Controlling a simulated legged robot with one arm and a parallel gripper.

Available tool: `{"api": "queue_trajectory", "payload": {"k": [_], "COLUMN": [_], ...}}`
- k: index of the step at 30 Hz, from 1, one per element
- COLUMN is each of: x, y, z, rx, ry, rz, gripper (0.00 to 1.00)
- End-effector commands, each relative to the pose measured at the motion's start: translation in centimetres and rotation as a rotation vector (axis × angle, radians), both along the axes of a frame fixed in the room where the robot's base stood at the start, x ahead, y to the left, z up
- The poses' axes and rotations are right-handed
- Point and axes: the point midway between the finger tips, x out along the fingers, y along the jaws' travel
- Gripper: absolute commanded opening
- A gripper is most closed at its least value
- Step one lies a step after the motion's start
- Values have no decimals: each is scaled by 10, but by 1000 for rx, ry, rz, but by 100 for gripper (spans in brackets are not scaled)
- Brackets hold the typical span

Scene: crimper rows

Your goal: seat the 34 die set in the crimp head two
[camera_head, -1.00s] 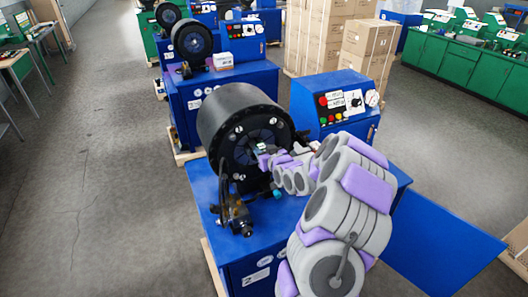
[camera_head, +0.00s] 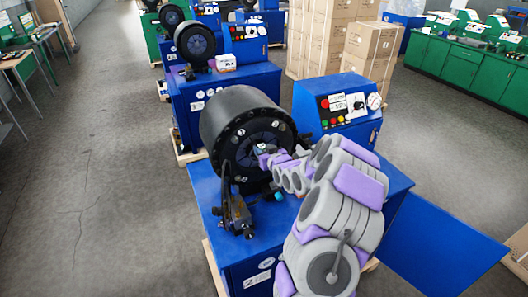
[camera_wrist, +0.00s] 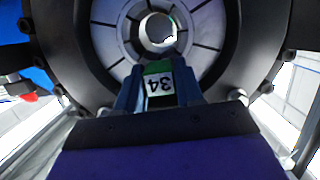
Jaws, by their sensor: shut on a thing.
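The 34 die set (camera_wrist: 160,84), with a green band and a white label reading 34 upside down, is between the fingers of my gripper (camera_wrist: 158,88) in the wrist view. My gripper is shut on it. The black crimp head (camera_wrist: 105,28) is directly ahead, its round bore just beyond the die set. I cannot tell whether the die set touches the head. In the head view, my gripper (camera_head: 264,151) is at the face of the crimp head (camera_head: 227,112), on the blue machine (camera_head: 300,222) marked 2. The die set is small there and hard to make out.
A black fitting (camera_head: 236,213) stands on the machine's bench left of my arm. A blue control box (camera_head: 340,113) stands behind my arm. A similar machine (camera_head: 200,92) is farther back, with cardboard boxes (camera_head: 368,50) to its right. The floor at left is open.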

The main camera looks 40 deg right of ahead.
Motion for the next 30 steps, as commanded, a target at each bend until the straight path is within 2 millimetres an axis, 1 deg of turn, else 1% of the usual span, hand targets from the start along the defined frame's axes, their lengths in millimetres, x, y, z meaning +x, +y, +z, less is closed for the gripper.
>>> {"api": "queue_trajectory", "payload": {"k": [1, 30], "x": [2, 19], "y": [-1, -5], "z": [3, 4], "rx": [-4, -4], "ry": [-6, -6], "rz": [-1, 0], "gripper": [0, 0]}}
